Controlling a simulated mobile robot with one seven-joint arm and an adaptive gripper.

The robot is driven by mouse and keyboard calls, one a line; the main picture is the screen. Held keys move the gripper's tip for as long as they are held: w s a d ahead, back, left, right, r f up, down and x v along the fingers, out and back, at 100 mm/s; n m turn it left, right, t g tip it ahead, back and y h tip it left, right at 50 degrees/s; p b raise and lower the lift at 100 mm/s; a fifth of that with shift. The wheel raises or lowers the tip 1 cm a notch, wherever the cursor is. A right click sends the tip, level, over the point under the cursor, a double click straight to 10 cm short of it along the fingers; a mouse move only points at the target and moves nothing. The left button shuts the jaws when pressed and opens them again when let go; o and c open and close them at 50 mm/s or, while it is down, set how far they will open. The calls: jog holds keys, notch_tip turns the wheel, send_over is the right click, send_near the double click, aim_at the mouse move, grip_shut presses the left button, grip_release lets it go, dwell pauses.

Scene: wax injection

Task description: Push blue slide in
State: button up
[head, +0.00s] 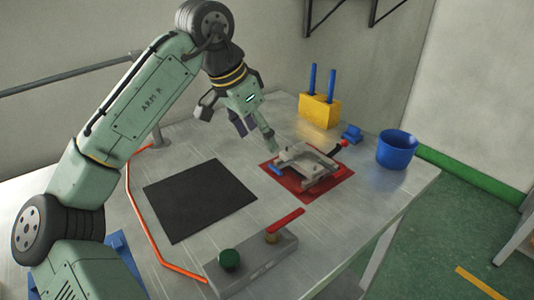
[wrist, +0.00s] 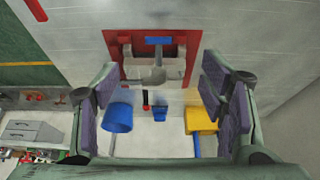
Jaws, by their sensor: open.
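The blue slide (head: 276,169) shows as a small blue piece at the left side of the grey metal fixture (head: 306,163). It sticks out from the fixture's edge. The fixture sits on a red plate (head: 336,186). In the wrist view the blue slide (wrist: 158,40) lies at the fixture's far edge, on the red plate (wrist: 112,42). My gripper (head: 240,124) is open and empty, above the table and to the upper left of the fixture. In the wrist view its two padded fingers (wrist: 156,92) stand wide apart, with the fixture beyond them and nothing between them touching.
A black handle with a red knob (head: 343,143) juts from the fixture's right. Behind stand a yellow block (head: 318,112) with two blue rods, a small blue part (head: 351,133) and a blue bucket (head: 397,149). A control box (head: 252,264) is in front; a black mat (head: 200,200) lies left.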

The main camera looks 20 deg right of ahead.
aim_at(275, 169)
jog(key=p+x, duration=0.1)
jog(key=x, duration=0.9)
jog(key=shift+s, duration=0.1)
jog(key=c, duration=1.5)
jog(key=shift+f, duration=0.1)
grip_shut()
